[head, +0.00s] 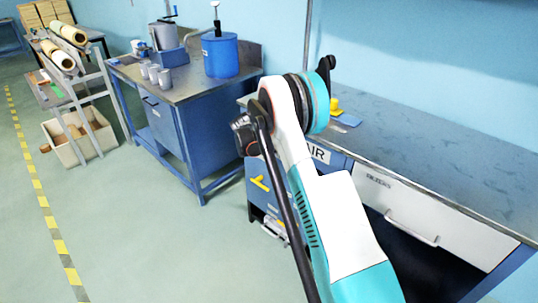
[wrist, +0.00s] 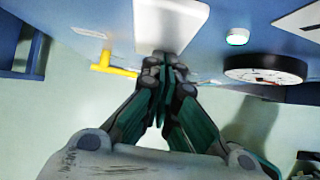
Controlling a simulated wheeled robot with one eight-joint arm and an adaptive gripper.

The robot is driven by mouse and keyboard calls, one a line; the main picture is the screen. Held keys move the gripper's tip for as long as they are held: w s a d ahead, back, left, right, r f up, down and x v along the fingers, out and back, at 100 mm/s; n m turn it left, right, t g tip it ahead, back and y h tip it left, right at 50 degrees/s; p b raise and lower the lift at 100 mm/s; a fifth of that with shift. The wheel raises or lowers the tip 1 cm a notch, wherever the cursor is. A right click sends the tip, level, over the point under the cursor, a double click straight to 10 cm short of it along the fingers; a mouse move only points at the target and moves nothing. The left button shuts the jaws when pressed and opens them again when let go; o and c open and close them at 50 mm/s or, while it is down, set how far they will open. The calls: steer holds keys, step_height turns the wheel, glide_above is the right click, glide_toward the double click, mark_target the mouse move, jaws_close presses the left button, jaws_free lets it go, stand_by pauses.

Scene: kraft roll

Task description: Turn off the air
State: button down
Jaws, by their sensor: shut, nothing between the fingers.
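A blue bench cabinet with an AIR sign (head: 318,154) stands partly behind my arm in the head view. A yellow handle (head: 260,182) sits on its front, just left of my arm. In the wrist view the yellow handle (wrist: 112,69) looks T-shaped, its bar roughly level, on the blue panel. My gripper (wrist: 166,64) is shut and empty. Its fingertips are just right of the handle's bar end, in front of a white plate (wrist: 170,22); whether they touch anything I cannot tell. The head view hides the gripper behind my arm.
In the head view a worktop (head: 430,155) and white drawer (head: 410,208) lie right. Another blue bench (head: 190,85) stands left. The floor (head: 140,220) is open.

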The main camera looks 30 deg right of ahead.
steer(key=shift+d+f, duration=0.25)
steer(key=shift+w+r, duration=0.1)
steer(key=shift+r+p, duration=0.3)
steer(key=shift+r, duration=0.4)
steer(key=s+a+r+p, duration=0.1)
steer(key=s+a+r, duration=0.1)
steer(key=a, duration=0.3)
steer(key=s+a+r+p, duration=0.2)
steer(key=a, duration=0.4)
steer(key=shift+a+r, duration=0.3)
steer(key=shift+r, duration=0.1)
